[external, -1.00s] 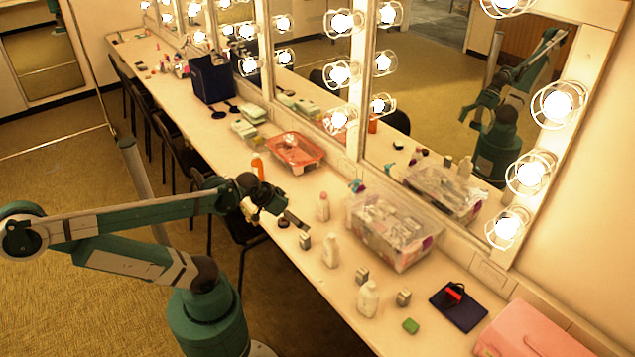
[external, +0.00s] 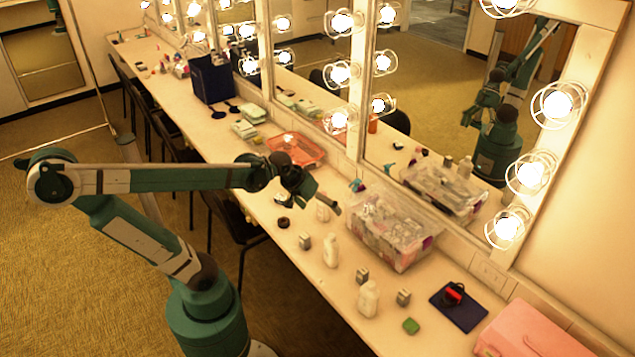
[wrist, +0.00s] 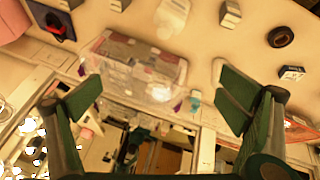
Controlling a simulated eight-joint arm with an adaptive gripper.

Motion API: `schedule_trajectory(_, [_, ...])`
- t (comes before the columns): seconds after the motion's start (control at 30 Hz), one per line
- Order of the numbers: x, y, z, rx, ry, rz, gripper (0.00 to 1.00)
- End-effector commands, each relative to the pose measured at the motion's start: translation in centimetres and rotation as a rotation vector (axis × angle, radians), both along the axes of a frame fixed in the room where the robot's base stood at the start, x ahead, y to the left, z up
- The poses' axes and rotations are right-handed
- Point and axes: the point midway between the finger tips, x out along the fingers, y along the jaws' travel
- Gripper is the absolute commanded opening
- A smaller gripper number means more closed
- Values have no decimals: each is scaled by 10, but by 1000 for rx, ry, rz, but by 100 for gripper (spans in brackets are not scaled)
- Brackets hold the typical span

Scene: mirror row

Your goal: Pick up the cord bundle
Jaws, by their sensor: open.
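A small red and black bundle, which looks like the cord bundle (external: 454,292), lies on a dark blue pad (external: 470,315) at the counter's right end. In the wrist view the bundle (wrist: 52,20) is at the upper left, outside the fingers. My gripper (external: 333,207) is open and empty above the counter, left of the clear bin and well away from the bundle. In the wrist view its two fingers (wrist: 160,95) are spread wide, with the bin seen beyond them.
A clear lidded bin (external: 390,230) stands against the mirrors. A pink case (external: 530,340) is right of the pad; an orange tray (external: 318,163) is farther left.

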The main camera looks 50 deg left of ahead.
Motion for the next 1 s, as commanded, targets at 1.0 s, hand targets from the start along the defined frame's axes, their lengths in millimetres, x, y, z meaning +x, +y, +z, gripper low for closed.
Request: schedule_trajectory(1.0, [153, -141, 2, -357, 244, 404, 96])
